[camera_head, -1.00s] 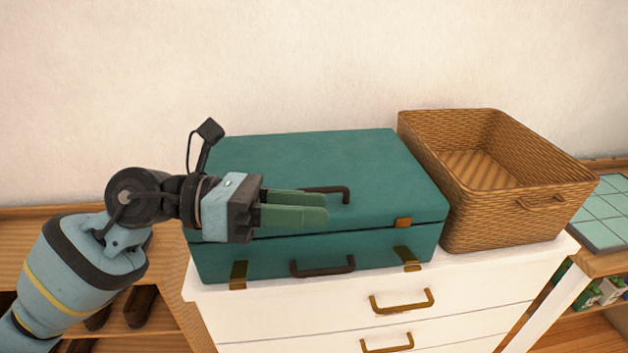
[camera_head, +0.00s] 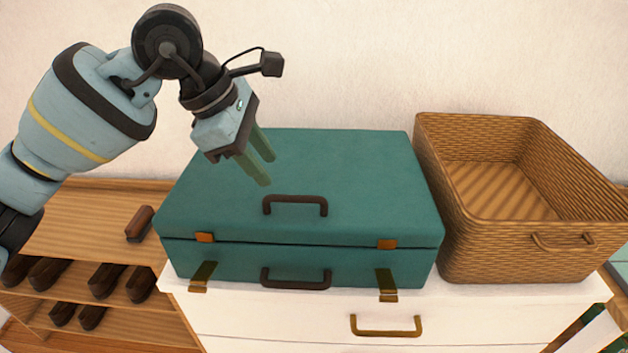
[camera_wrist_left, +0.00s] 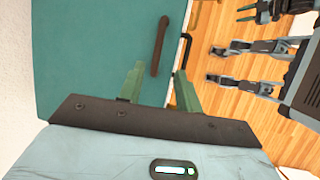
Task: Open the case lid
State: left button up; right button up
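A teal case (camera_head: 345,175) lies flat on a white drawer unit with its lid down. The lid has a dark handle (camera_head: 295,203) near its front edge, and the case body has a second dark handle (camera_head: 296,280) on its front. Two brass latches (camera_head: 201,275) (camera_head: 387,283) hang folded down on the front, clear of the lid.
A wicker basket (camera_head: 530,205) stands close to the case's right side on the white drawer unit (camera_head: 270,318). A wooden shoe rack (camera_head: 90,225) with dark shoes and a brush (camera_head: 140,224) is at the left. A plain wall is behind.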

aim_at(292, 197)
pick_arm(q)
jog(key=shift+w+d, duration=0.15)
jog(key=shift+w, duration=0.05)
jog(key=shift+x, duration=3.85)
grip_shut()
